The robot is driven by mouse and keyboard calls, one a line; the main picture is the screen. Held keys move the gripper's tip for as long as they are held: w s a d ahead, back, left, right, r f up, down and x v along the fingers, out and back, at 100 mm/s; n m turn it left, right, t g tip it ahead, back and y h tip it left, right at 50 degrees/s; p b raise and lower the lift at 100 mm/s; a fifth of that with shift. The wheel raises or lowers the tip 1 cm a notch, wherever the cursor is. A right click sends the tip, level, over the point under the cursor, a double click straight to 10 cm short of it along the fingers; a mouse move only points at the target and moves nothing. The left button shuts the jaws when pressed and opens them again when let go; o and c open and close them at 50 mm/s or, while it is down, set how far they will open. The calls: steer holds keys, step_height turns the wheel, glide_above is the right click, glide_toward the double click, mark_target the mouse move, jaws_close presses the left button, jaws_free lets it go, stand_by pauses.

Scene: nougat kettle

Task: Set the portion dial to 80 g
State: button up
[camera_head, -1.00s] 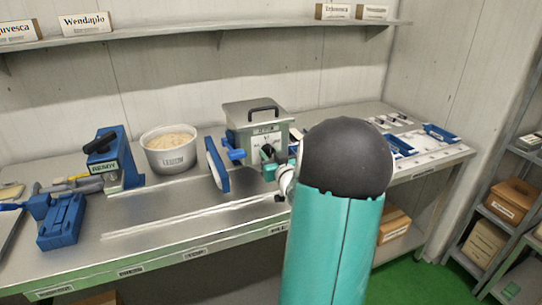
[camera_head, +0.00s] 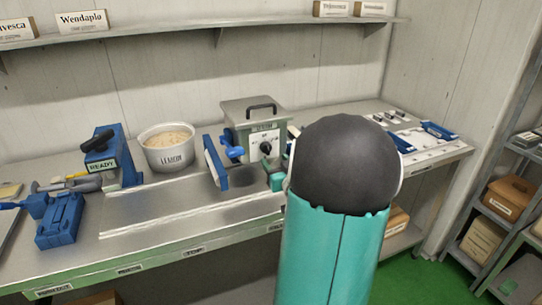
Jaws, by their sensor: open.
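The portion dial looks to be the round black knob (camera_head: 265,148) on the light front plate of a grey metal box machine (camera_head: 238,112) near the middle of the bench. Its setting marks are too small to read. A blue lever (camera_head: 232,152) sticks out to the left of the knob. My arm, teal with a black rounded joint, fills the lower middle right and hides part of the bench.
A blue device labelled READY (camera_head: 102,165) and a blue clamp-like block (camera_head: 60,221) are further left. A blue upright plate (camera_head: 215,162) stands beside the machine. The bench front between them is mostly clear.

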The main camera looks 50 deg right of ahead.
steer(key=v, duration=0.8)
steer(key=w+a+r+n+g+y, duration=0.1)
steer(key=w+a+r+g+y, duration=0.15)
steer(key=w+a, duration=0.45)
steer(key=w+a+r+n+g+y, duration=0.1)
steer(key=w+a+g, duration=0.15)
steer(key=a, duration=0.95)
steer(key=s+a+n+g+y, duration=0.2)
steer(key=s+a, duration=0.3)
steer(key=a, duration=0.6)
steer(key=s+a+n+g+y, duration=0.2)
steer(key=s+a, duration=0.4)
steer(key=a, duration=0.5)
steer(key=shift+s+a+f+g+y, duration=0.15)
steer(key=shift+s+a+g+y, duration=0.2)
steer(key=shift+y, duration=0.5)
steer(key=shift+w+d, duration=0.1)
steer(key=c, duration=0.4)
steer(key=shift+d, duration=0.1)
